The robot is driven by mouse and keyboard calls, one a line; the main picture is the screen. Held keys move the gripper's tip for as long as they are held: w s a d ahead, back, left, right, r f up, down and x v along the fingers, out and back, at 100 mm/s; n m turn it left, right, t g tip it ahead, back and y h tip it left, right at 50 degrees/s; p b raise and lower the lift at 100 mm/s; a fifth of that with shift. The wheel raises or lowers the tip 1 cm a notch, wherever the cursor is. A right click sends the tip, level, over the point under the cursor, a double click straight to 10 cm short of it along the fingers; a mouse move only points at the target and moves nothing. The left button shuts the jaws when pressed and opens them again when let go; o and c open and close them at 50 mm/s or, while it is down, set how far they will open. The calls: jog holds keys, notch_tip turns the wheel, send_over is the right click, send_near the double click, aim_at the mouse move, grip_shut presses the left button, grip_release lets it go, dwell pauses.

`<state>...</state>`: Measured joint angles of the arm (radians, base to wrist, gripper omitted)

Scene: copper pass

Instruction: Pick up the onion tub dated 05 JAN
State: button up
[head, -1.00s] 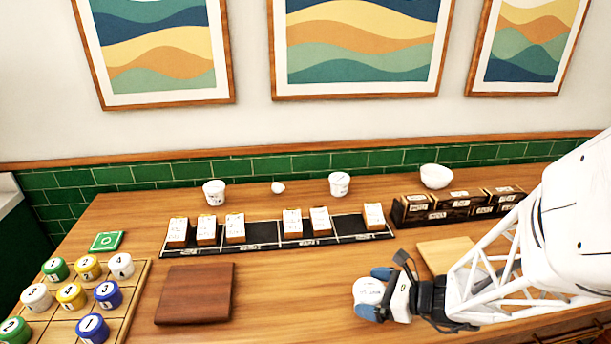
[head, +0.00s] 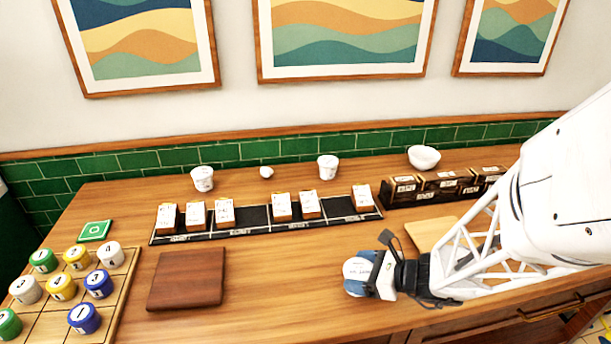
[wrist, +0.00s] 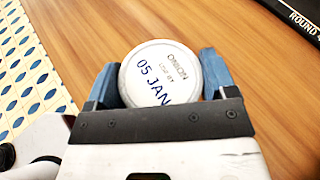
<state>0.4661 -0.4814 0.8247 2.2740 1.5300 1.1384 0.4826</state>
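The onion tub (wrist: 160,75) is small and round with a white lid. In the wrist view its lid reads ONION, USE BY, 05 JAN. My gripper (wrist: 160,82) has its two blue fingers on opposite sides of the tub, close against it, and appears shut on it. In the head view the tub (head: 356,276) is at the front of the wooden counter, right of centre, within my gripper (head: 366,276). I cannot tell whether the tub's base touches the counter.
A dark wooden board (head: 187,280) lies left of my gripper and a pale board (head: 432,234) behind it. A black rack (head: 252,219) with labelled cards, a dark box row (head: 440,188) and white bowls (head: 424,157) stand behind. Several coloured-lid tubs are on a grid tray (head: 45,312).

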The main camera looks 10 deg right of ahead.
aim_at(360, 270)
jog(key=c, duration=0.5)
jog(key=shift+r, duration=0.15)
jog(key=shift+r, duration=4.85)
